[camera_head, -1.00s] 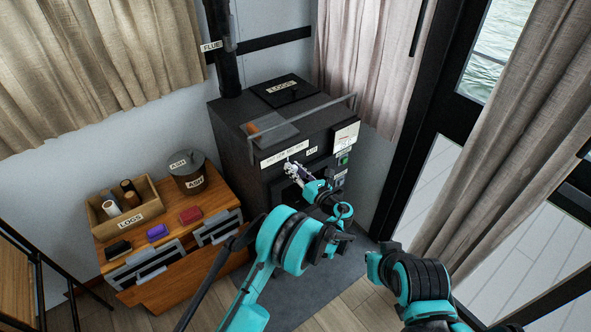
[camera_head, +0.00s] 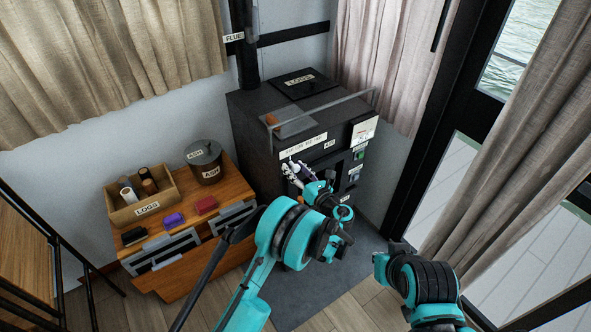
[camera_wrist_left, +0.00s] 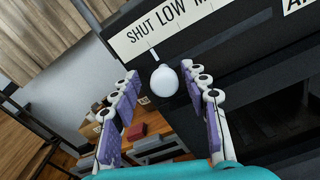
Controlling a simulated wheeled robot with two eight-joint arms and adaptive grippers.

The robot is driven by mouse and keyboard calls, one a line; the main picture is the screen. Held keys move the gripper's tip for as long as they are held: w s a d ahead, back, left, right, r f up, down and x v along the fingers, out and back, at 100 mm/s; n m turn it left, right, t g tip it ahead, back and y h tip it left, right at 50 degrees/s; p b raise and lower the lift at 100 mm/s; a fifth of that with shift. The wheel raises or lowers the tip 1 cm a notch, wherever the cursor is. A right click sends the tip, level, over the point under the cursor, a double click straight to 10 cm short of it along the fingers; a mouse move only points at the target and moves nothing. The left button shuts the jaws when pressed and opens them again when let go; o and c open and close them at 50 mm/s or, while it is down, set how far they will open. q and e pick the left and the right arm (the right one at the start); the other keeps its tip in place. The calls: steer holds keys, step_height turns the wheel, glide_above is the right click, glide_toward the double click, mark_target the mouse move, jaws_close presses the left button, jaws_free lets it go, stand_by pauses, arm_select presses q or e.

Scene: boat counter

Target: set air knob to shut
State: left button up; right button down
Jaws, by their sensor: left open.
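The air knob (camera_wrist_left: 165,81) is a white ball on the dark stove front, below a white scale strip (camera_wrist_left: 160,30) reading "SHUT LOW M…". In the left wrist view it sits below the SHUT and LOW words, between my left gripper's fingers. My left gripper (camera_wrist_left: 162,100) is open, with a purple-padded finger on each side of the knob. The right finger looks close to it; I cannot tell whether it touches. In the head view the left gripper (camera_head: 293,171) is at the left end of the scale strip (camera_head: 303,147) and hides the knob. My right gripper cannot be seen.
The stove (camera_head: 262,130) has a rail (camera_head: 325,108) along its top front edge. A wooden drawer unit (camera_head: 227,184) stands to its left, holding a log box (camera_head: 128,214) and an ash bin (camera_head: 204,160). A curtain (camera_head: 515,130) hangs at the right.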

arm_select(q)
steer(key=v, duration=1.2)
steer(key=s+a+r+n+g+h, duration=0.25)
steer(key=a+r+n, duration=0.25)
steer(key=a+n, duration=0.3)
steer(key=s+a+r+n+g+h, duration=0.15)
steer(key=a+r+n+g, duration=0.3)
steer(key=a, duration=0.45)
steer(key=s+a+n+h, duration=0.2)
steer(key=s+n+h, duration=0.1)
steer(key=s+n, duration=0.7)
steer(key=s+a+n+h, duration=0.2)
steer(key=s+n+h, duration=0.1)
steer(key=s+n, duration=0.7)
steer(key=shift+s+a+r+h, duration=0.2)
steer(key=shift+s+a+h, duration=0.15)
steer(key=shift+s, duration=1.5)
